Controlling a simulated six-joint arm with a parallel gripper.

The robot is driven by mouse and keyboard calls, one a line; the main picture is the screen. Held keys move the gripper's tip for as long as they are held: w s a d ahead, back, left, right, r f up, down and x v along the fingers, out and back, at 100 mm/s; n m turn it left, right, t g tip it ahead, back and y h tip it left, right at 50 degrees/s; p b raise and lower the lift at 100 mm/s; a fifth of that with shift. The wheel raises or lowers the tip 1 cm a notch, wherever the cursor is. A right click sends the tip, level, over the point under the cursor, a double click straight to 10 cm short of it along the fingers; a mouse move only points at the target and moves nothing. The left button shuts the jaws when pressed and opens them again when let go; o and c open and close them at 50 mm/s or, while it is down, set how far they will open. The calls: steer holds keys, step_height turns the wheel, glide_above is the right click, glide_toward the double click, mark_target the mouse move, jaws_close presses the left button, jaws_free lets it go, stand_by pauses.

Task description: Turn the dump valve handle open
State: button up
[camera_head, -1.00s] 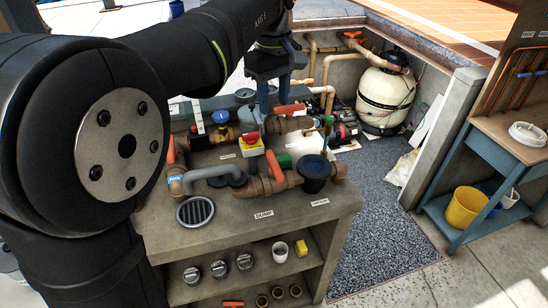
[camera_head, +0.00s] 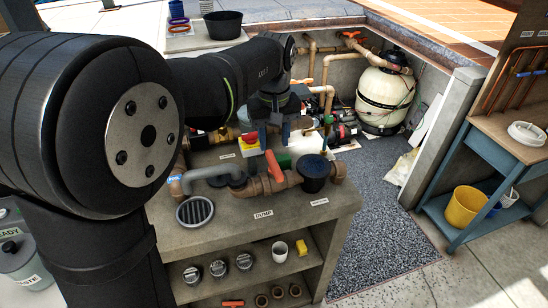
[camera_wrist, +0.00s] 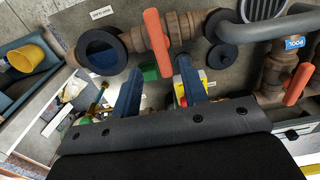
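The orange dump valve handle (camera_head: 275,165) sits on a brown pipe behind the DUMP label (camera_head: 263,215). In the wrist view the handle (camera_wrist: 157,40) lies just beyond my fingertips, across its pipe. My gripper (camera_head: 274,138) has two blue fingers, spread apart with nothing between them. It hangs above and just behind the handle in the head view. In the wrist view my gripper (camera_wrist: 160,68) points towards the handle's near end. Whether a finger touches the handle I cannot tell.
A second orange handle (camera_wrist: 298,84) stands by the POOL tag (camera_wrist: 295,43). A yellow-and-red switch (camera_head: 249,142) is close to my fingers.

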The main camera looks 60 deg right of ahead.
mark_target(274, 162)
step_height(274, 162, down, 7)
steer(key=shift+r, duration=0.2)
jaws_close()
